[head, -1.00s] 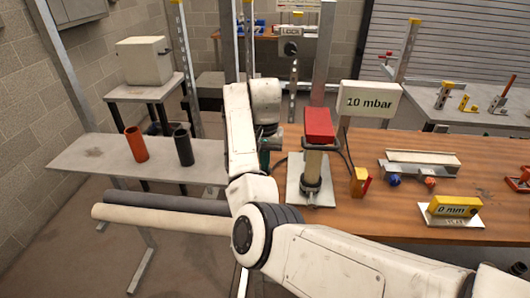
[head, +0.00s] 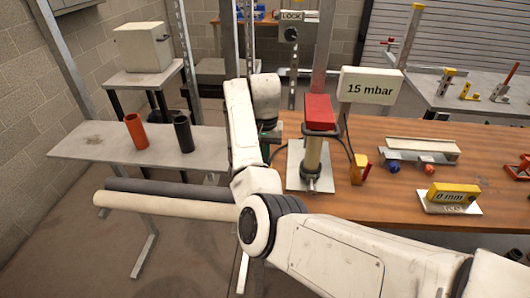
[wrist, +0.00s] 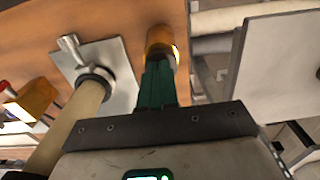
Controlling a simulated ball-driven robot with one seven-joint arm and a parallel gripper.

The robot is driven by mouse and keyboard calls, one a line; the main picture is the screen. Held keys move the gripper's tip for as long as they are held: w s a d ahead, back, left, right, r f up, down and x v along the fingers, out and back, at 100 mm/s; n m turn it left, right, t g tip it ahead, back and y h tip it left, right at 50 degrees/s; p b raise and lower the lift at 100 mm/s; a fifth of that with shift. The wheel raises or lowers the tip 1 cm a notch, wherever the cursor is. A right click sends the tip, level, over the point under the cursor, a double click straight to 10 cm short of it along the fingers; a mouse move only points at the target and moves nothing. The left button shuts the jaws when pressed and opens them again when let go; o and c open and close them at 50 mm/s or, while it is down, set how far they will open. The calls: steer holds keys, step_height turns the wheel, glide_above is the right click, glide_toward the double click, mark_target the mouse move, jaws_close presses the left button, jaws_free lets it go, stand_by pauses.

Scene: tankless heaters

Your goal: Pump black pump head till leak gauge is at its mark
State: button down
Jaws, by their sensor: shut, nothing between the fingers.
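The pump (head: 313,155) stands upright on a metal plate (head: 295,178) on the wooden bench. It has a cream column and a red block (head: 320,112) on top with a dark rim below it; I see no wholly black head. The white leak gauge (head: 371,87) behind it reads "15 mbar"; no mark on it is legible. My gripper (wrist: 158,80) shows green fingers, shut and empty, in the wrist view, beside the pump column (wrist: 78,125). In the head view my arm mostly hides it, left of the pump. An orange-brown round part (wrist: 161,38) lies just beyond the fingertips.
A rail piece (head: 420,150) and a yellow "0 mm" gauge (head: 452,197) are farther right. Orange (head: 136,131) and black (head: 183,133) tubes stand on the left grey table (head: 95,145).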

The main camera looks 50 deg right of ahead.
step_height(320, 180, up, 14)
steer(key=p, duration=0.4)
stand_by(1.8)
